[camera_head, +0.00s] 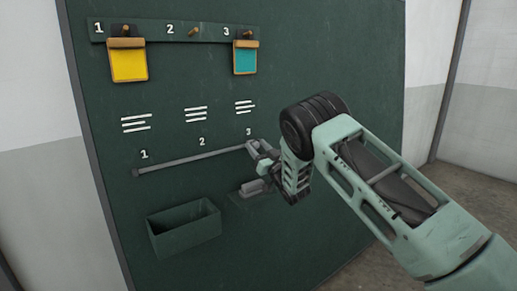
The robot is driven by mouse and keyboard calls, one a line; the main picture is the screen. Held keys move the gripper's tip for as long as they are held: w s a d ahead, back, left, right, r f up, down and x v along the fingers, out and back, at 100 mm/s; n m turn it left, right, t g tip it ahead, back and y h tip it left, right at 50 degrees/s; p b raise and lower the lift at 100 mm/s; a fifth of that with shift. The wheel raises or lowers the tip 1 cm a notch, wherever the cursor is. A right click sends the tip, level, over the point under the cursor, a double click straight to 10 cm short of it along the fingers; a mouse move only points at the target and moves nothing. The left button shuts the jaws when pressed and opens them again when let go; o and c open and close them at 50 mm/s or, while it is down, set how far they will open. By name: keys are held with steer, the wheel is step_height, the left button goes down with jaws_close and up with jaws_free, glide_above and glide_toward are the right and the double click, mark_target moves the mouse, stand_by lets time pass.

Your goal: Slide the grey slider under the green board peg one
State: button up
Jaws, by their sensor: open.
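A grey rail (190,161) runs across the green board (330,70), below the painted numbers 1, 2 and 3. My gripper (258,169) is open at the rail's right end, by the lower number 3. The grey slider cannot be clearly told apart from the grey gripper parts there. No slider shows along the rail's bare stretch under 1 and 2. Peg one is on the upper strip (150,31) at the left, with a yellow clipboard (129,65) hanging from it. Contact between gripper and slider cannot be told.
A teal clipboard (246,58) hangs at peg three, and peg two (193,32) is bare. An open dark green bin (184,230) juts from the board below the rail. The board in front of the rail's left and middle parts is clear.

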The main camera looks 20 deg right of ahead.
jaws_close()
steer(key=s+a+b, duration=0.3)
steer(key=a, duration=1)
steer(key=shift+s, duration=0.3)
steer(key=shift+a, duration=0.1)
jaws_free()
steer(key=shift+s+f, duration=0.1)
steer(key=b+v, duration=0.1)
steer(key=v, duration=1.6)
steer(key=shift+s, duration=0.1)
